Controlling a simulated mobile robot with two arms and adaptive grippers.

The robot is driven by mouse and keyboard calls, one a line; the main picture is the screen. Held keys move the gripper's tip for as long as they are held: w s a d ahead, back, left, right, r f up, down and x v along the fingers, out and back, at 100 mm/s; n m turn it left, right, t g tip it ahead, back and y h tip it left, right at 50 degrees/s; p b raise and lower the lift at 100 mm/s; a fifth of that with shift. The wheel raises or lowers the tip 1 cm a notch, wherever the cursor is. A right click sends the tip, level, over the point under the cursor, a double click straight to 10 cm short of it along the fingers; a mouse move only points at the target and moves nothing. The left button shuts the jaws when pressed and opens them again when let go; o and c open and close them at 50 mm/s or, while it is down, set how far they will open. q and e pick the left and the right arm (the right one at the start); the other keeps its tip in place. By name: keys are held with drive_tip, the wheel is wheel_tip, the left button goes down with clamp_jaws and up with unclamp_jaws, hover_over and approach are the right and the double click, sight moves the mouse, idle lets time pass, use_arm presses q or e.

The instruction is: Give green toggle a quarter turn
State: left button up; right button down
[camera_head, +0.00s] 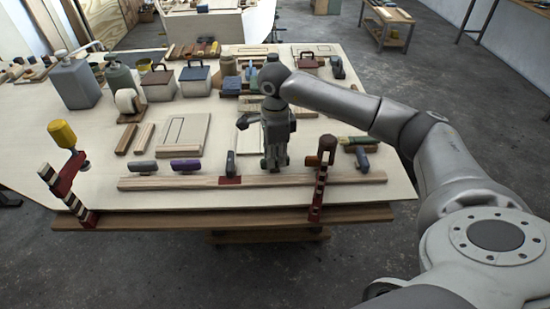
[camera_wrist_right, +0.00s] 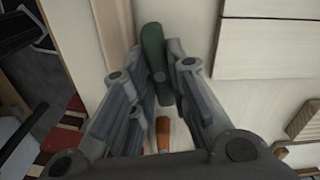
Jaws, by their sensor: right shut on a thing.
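The green toggle (camera_wrist_right: 155,62) is a long dark green handle between the fingertips in the right wrist view. It lies nearly in line with the fingers, slightly tilted, and its upper end sticks out past them. My right gripper (camera_wrist_right: 158,66) is shut on it, with a finger against each side. In the head view the right gripper (camera_head: 274,164) points down at the table behind the wooden front rail, and I cannot make out the toggle there. My left gripper does not show in any view.
Other toggles stand in the row: a grey one (camera_head: 142,166), a purple one (camera_head: 185,165) and a dark one (camera_head: 231,164). A striped clamp with a brown handle (camera_head: 327,146) stands right of the gripper, and a yellow-handled clamp (camera_head: 62,134) at left. Pale boards lie behind.

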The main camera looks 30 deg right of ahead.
drive_tip(key=shift+m, duration=0.5)
drive_tip(key=c, duration=1.4)
unclamp_jaws()
drive_tip(key=shift+r, duration=0.1)
wheel_tip(320, 180, up, 12)
drive_tip(key=shift+f, duration=0.1)
